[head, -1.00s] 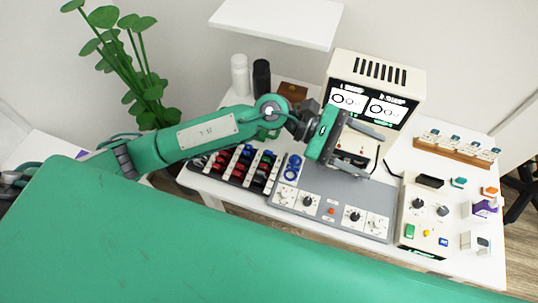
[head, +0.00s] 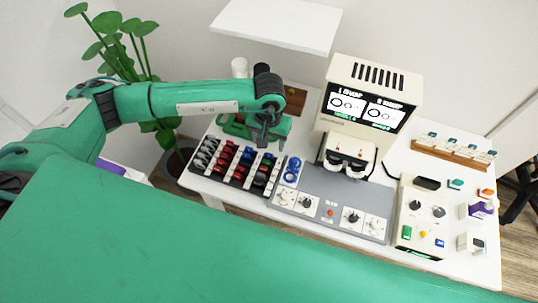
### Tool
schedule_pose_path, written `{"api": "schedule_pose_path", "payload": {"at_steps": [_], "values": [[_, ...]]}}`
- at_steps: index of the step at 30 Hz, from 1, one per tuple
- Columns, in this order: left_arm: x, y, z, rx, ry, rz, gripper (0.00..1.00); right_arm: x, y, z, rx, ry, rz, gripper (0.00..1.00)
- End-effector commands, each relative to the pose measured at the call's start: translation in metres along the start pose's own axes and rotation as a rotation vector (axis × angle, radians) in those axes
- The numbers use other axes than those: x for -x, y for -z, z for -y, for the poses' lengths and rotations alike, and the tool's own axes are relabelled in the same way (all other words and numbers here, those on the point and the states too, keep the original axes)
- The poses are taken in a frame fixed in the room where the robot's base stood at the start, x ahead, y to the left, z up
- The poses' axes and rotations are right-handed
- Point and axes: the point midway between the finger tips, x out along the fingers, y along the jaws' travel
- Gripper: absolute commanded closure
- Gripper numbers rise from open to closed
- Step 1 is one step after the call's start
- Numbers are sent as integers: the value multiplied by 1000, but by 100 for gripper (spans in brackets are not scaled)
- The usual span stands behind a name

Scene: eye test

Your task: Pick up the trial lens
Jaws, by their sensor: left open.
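A dark tray (head: 232,179) holds several rows of small lens-like pieces in grey, red, black and blue. It stands at the left of the white table. Two blue rings (head: 292,169) sit beside it at the left end of the grey console. I cannot tell which piece is the trial lens. My left gripper (head: 264,141) is open, above the back right end of the tray, its dark fingers pointing down. It seems to hold nothing. The gripper covers part of the table behind the tray. My right gripper is not in view.
The grey console (head: 330,190) carries dials and a beige device (head: 369,85) with a lit screen. A beige control box (head: 425,215) and a wooden lens rack (head: 452,151) stand at the right. White and black cylinders and a brown box (head: 296,97) are behind my gripper.

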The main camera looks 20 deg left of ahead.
Motion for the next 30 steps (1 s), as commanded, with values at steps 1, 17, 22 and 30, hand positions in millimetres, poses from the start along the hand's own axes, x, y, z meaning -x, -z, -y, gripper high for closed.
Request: {"api": "schedule_pose_path", "payload": {"at_steps": [1, 17, 22, 30], "values": [[-7, -1, -1, 2, -1, 4, 40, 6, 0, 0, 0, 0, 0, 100], [-55, -3, -1, 3, -1, 5, 40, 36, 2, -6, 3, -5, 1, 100], [-74, -2, -2, 2, -3, 2, 40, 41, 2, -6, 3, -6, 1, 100], [-79, -1, -1, 1, -3, 0, 40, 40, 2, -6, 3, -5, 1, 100]]}}
